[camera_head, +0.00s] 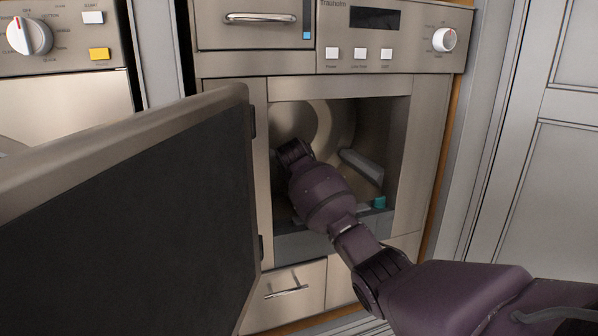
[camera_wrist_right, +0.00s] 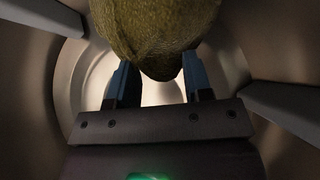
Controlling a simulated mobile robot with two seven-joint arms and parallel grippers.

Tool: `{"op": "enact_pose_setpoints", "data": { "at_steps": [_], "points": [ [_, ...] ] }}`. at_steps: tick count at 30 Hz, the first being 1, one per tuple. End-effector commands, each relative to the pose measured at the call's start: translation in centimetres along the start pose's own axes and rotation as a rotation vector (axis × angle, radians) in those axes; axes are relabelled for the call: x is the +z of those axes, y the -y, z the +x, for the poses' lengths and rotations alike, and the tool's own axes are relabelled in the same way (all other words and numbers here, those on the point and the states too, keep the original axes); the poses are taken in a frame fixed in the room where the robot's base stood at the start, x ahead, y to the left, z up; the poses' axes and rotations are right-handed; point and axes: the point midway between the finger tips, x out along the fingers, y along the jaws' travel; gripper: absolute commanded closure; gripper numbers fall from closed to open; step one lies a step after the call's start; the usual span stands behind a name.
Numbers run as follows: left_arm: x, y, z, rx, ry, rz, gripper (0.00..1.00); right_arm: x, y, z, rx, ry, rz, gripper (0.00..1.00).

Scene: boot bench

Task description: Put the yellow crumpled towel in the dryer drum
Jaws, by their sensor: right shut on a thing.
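In the right wrist view, the yellow crumpled towel (camera_wrist_right: 155,35) looks olive and hangs at the top of the picture. My right gripper (camera_wrist_right: 158,82) is shut on it, with one finger on each side of its lower end. The towel and gripper are inside the dryer drum (camera_wrist_right: 35,95), whose metal wall curves around them. In the head view my right arm reaches through the opening into the drum (camera_head: 341,118). Its wrist hides the fingers and the towel there. My left gripper is not in view.
The dryer door (camera_head: 130,200) stands open on the left, its dark inner face toward me. The opening has a metal frame (camera_head: 340,87) close around my arm. Drum paddles (camera_wrist_right: 290,108) stick out from the wall. A teal piece (camera_head: 379,202) sits at the opening's lower right.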

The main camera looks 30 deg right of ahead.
Motion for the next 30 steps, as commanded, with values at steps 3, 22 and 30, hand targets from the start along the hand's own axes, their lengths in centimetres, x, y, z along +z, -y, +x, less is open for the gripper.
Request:
{"op": "enact_pose_setpoints", "data": {
  "at_steps": [3,22,30],
  "points": [
    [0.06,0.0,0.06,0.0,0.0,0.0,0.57,0.26,0.22,0.27,0.001,-0.001,0.0,0.82],
    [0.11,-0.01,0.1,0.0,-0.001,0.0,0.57,0.66,0.53,0.68,0.001,-0.001,0.0,0.34],
    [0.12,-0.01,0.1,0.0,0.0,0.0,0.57,0.8,0.61,0.77,-0.001,0.002,0.0,0.24]
  ]
}}
